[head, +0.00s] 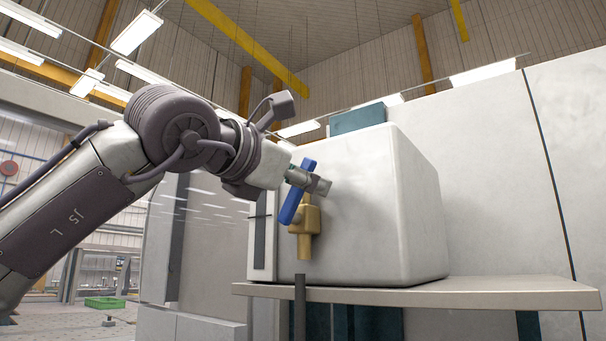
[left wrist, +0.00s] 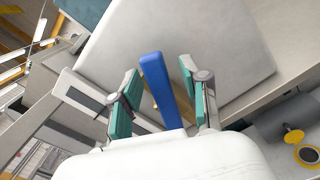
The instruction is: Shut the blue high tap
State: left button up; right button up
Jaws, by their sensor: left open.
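The blue tap handle (head: 291,207) is a long lever on a brass tap (head: 304,222) at the front of a pale rounded tank. The lever stands steeply, its top leaning right. My left gripper (head: 309,181) is at the upper part of the lever and hides some of it. In the left wrist view the blue handle (left wrist: 157,85) lies between the two green-padded fingers of my open left gripper (left wrist: 161,78), with gaps on both sides. A little brass shows behind the lever. My right gripper is not in view.
The pale tank (head: 410,215) stands on a grey shelf (head: 480,293) that juts out toward the right. Large pale panels (head: 495,150) rise behind it. A green crate (head: 104,302) lies on the floor far left. Open room lies left of the tap.

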pick_arm(q)
grip_shut()
dwell(0.4)
jog(key=shift+s+d+f+m+b, duration=0.4)
jog(key=shift+f+m, duration=0.5)
jog(key=shift+m, duration=1.15)
jog(key=shift+s+d+f+m+b, duration=0.2)
jog(key=shift+d+f+m+b, duration=0.5)
jog(key=shift+m, duration=1.3)
jog(key=shift+s+d+f+m+b, duration=0.15)
jog(key=shift+s+f+m+b, duration=0.15)
jog(key=shift+f+m, duration=1.25)
jog(key=shift+r+m, duration=0.4)
jog(key=shift+m, duration=0.1)
jog(key=shift+c, duration=0.2)
grip_release()
jog(key=shift+o, duration=0.2)
